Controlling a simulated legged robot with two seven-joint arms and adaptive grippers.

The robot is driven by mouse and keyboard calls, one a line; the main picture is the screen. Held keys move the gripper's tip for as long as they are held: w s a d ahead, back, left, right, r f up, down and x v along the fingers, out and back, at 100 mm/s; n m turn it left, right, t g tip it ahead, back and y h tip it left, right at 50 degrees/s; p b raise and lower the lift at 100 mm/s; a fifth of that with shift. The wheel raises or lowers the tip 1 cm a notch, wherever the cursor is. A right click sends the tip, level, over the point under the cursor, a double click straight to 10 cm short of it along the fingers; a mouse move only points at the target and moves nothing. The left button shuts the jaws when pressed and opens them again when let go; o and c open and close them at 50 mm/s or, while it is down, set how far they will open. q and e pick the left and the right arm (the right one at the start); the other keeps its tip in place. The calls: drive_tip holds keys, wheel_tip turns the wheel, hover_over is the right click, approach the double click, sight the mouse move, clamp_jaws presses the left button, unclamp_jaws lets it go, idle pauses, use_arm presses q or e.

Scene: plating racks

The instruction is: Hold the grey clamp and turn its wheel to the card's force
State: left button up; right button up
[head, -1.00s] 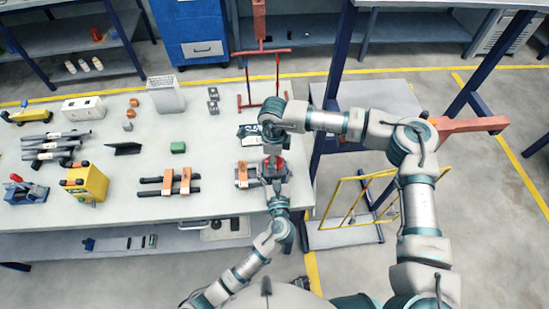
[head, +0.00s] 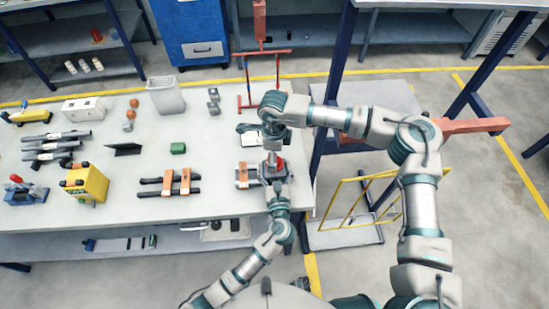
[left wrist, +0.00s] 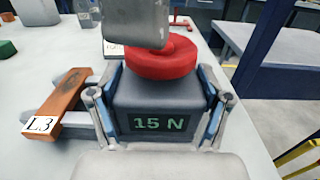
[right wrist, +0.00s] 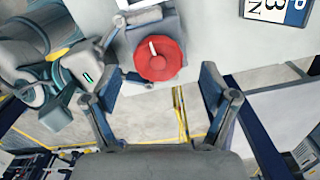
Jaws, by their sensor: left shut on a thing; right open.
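The grey clamp (left wrist: 160,100) has a display reading "15 N" in green and a red wheel (left wrist: 165,62) on top. My left gripper (left wrist: 162,108) is shut on the clamp, one finger on each side. In the head view the clamp (head: 272,174) is at the table's right front. In the right wrist view the red wheel (right wrist: 159,60) carries a white mark. My right gripper (right wrist: 155,85) is open over the wheel. Its fingers look apart from the wheel. The card (right wrist: 278,10) is cut off at the top right; a "3" and an "N" show. It lies behind the clamp in the head view (head: 250,139).
A red stand (head: 263,80) is behind. The table's right edge is close to the clamp. Blue posts (head: 325,120) stand beyond it.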

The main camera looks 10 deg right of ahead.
wheel_tip(320, 180, up, 10)
drive_tip(key=shift+f, duration=0.2)
drive_tip(key=shift+n, duration=0.7)
wheel_tip(320, 180, down, 12)
drive_tip(key=c, duration=1.2)
